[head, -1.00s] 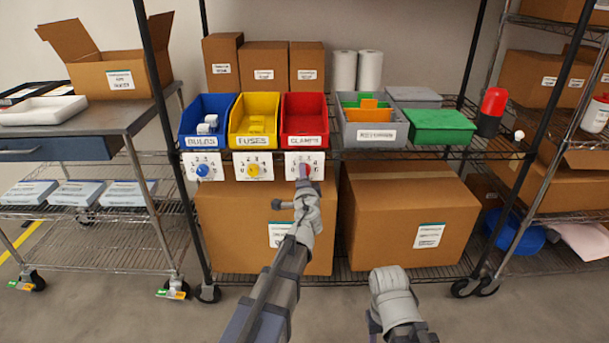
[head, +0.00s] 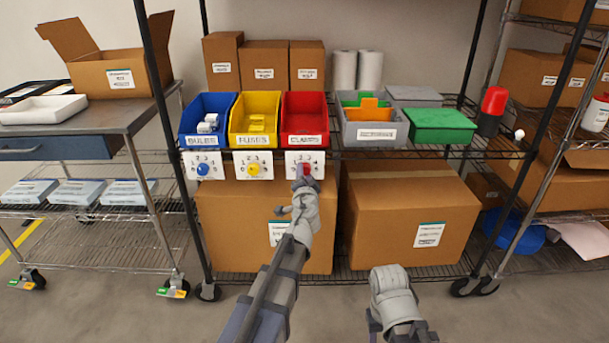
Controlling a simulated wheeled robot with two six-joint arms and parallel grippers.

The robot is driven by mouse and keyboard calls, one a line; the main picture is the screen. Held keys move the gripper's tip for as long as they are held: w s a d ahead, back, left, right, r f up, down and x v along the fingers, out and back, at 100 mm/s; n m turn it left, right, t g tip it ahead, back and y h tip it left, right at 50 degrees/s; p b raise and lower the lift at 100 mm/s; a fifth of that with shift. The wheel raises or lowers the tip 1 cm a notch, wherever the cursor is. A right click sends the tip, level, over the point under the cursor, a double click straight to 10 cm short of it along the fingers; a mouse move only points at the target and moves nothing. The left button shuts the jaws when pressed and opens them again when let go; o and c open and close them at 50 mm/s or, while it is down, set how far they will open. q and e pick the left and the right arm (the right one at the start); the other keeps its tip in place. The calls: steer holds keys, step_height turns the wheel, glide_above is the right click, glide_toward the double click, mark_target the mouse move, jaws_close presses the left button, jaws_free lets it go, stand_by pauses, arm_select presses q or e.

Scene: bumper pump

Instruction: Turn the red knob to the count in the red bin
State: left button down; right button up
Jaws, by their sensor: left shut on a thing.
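The red knob (head: 306,169) sits on a white numbered dial plate (head: 319,158) under the red bin. My left gripper (head: 304,180) is at this knob and shut on it, covering most of it. The knob's pointer direction is hidden. The red bin (head: 304,125), labelled as clamps, stands on the shelf above. I cannot make out any items inside it. My right arm (head: 393,298) is low at the front right, away from the dials; its gripper's fingers cannot be made out.
Left of the red knob are a yellow knob (head: 253,170) under the yellow bin (head: 254,104) and a blue knob (head: 203,169) under the blue bin (head: 206,104). Large cardboard boxes (head: 410,215) fill the shelf below. A grey bin (head: 374,133) stands to the right.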

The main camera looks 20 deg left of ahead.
arm_select(q)
steer(key=shift+s, duration=0.1)
steer(key=shift+c, duration=2)
jaws_free()
steer(key=v, duration=0.7)
steer(key=shift+s+p, duration=0.3)
steer(key=shift+s, duration=0.05)
steer(key=shift+d, duration=0.1)
